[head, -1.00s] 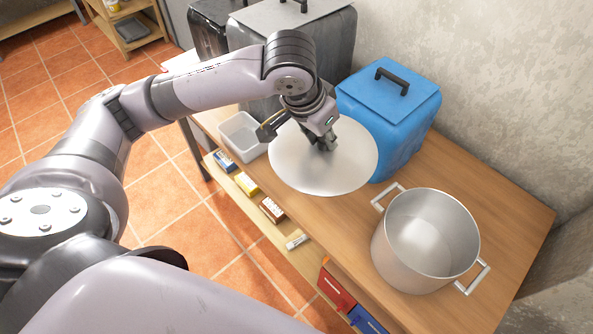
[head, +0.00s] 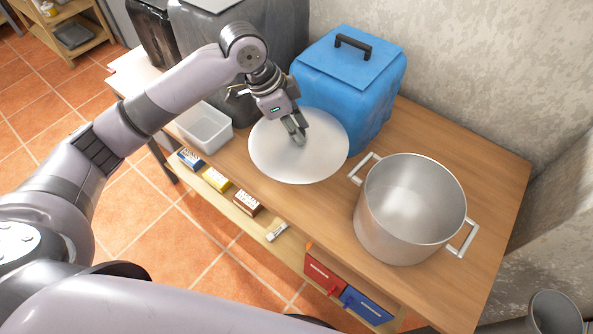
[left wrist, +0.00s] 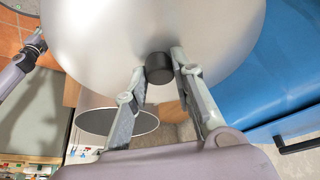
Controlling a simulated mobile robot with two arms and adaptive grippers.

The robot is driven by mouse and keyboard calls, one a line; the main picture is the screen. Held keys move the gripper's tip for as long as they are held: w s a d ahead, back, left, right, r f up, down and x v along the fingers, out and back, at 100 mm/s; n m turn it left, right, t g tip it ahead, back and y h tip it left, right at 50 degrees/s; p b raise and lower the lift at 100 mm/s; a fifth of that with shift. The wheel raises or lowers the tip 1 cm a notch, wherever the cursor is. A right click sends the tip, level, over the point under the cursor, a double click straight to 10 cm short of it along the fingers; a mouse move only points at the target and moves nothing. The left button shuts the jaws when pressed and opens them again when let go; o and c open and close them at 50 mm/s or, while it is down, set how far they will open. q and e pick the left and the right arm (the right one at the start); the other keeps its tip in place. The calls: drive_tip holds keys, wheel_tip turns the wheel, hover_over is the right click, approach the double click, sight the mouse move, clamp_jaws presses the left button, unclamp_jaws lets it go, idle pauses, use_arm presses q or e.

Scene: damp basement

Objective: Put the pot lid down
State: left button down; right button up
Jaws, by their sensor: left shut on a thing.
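The pot lid (head: 272,155) is a wide pale metal disc with a black knob (left wrist: 159,68). It is over the wooden table (head: 330,205), between the white tub and the blue container; whether it touches the tabletop I cannot tell. My left gripper (head: 298,134) comes down on it from above, with its fingers on either side of the knob. In the left wrist view, the gripper (left wrist: 160,85) is shut on the knob and the lid hides what is under it. The open metal pot (head: 410,212) stands upright to the right, with two side handles.
The blue container (head: 350,85) stands close behind the lid. A white tub (head: 205,128) is to its left, with dark bins behind. Several small boxes (head: 217,179) lie on the lower shelf. The tabletop's far right end is clear.

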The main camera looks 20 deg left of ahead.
sight(275, 141)
use_arm(q)
wheel_tip(275, 141, down, 15)
drive_tip(key=shift+f, duration=0.15)
idle(0.4)
drive_tip(key=shift+f, duration=0.15)
drive_tip(key=c, duration=1.3)
unclamp_jaws()
drive_tip(key=shift+c, duration=0.2)
drive_tip(key=v, duration=1.2)
drive_tip(key=shift+r, duration=0.25)
